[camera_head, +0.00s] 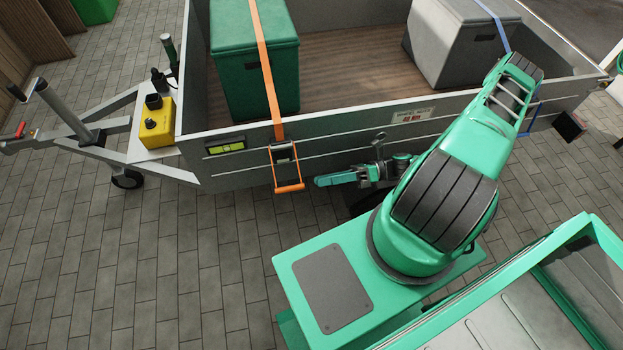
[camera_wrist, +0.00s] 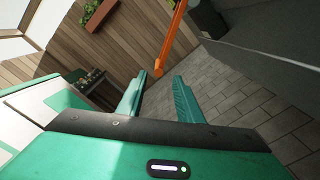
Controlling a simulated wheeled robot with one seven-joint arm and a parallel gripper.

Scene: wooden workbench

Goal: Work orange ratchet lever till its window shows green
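The orange ratchet lever (camera_head: 289,188) hangs at the lower end of an orange strap (camera_head: 265,65) on the trailer's side wall. Its dark ratchet body (camera_head: 283,152) is just above. A small dark-framed window (camera_head: 225,147) to its left shows yellow-green; its exact reading is too small to tell. My gripper (camera_head: 320,180) is just right of the lever's crossbar, apart from it. In the wrist view, my gripper (camera_wrist: 158,92) has its fingers apart with nothing between them. The orange lever (camera_wrist: 170,38) shows ahead, beyond the fingertips.
The strap runs over a green box (camera_head: 250,75) in the trailer (camera_head: 345,128). A grey box (camera_head: 450,45) has a blue strap at the right. A yellow unit (camera_head: 157,125) sits on the drawbar. Paving (camera_head: 150,250) in front of the trailer's left part is clear.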

